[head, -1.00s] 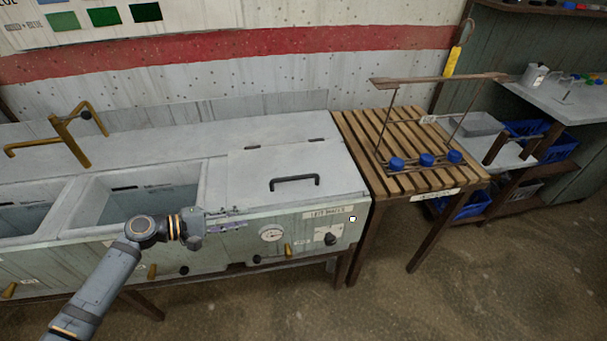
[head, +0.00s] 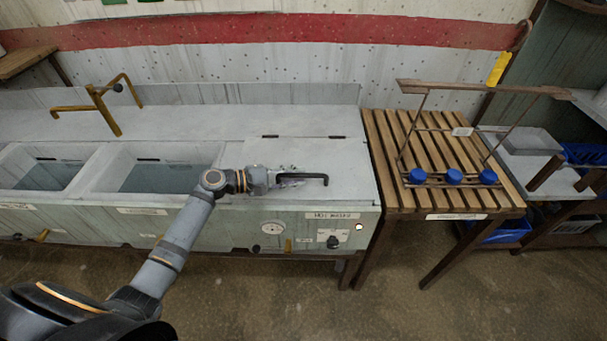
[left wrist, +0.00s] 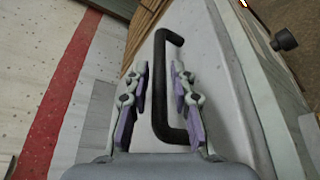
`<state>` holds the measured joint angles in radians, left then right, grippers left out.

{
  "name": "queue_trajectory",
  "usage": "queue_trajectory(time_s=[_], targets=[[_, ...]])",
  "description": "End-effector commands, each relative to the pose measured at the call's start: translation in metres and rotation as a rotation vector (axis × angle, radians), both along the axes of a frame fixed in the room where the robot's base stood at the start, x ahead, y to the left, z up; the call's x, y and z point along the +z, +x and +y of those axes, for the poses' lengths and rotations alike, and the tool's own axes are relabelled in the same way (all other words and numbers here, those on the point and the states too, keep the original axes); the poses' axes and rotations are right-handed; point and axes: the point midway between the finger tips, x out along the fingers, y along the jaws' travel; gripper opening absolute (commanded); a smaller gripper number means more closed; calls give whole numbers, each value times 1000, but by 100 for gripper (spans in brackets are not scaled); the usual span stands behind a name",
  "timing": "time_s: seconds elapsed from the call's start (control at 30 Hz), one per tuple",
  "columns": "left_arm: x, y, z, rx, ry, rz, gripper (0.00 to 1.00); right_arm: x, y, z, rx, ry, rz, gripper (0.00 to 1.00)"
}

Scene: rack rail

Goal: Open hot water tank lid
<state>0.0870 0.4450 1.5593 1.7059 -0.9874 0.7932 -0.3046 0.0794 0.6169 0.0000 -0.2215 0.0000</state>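The hot water tank has a pale grey lid (head: 310,151), which lies closed on the right end of the counter. Its black bar handle (head: 318,176) stands up near the lid's front edge. My left gripper (head: 288,177) reaches in from the left at the handle's left part. In the left wrist view the handle (left wrist: 160,100) runs lengthwise between my two open fingers (left wrist: 158,88), with a visible gap on both sides. I cannot tell how deep the bar sits between the fingers. My right gripper is not in view.
Two open basins (head: 160,174) lie left of the lid, with a brass tap (head: 98,104) behind. The tank front has a gauge (head: 272,228) and a dark knob (head: 333,242). A slatted wooden table (head: 400,150) with a rack and blue caps (head: 454,177) adjoins on the right.

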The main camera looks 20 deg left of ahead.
Motion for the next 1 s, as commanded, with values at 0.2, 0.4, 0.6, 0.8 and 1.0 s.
queue_trajectory(time_s=[0.2, 0.4, 0.6, 0.8, 1.0], targets=[[-5, 14, -20, -1, 0, -1, 24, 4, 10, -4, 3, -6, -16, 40], [-6, 16, -22, -1, 2, 0, 24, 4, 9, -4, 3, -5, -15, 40], [-6, 15, -21, -1, 2, 0, 9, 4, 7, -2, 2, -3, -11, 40], [-6, 15, -21, -1, 2, 0, 0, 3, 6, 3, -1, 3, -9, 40], [-6, 15, -21, 0, 2, 1, 0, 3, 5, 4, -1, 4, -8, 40]])
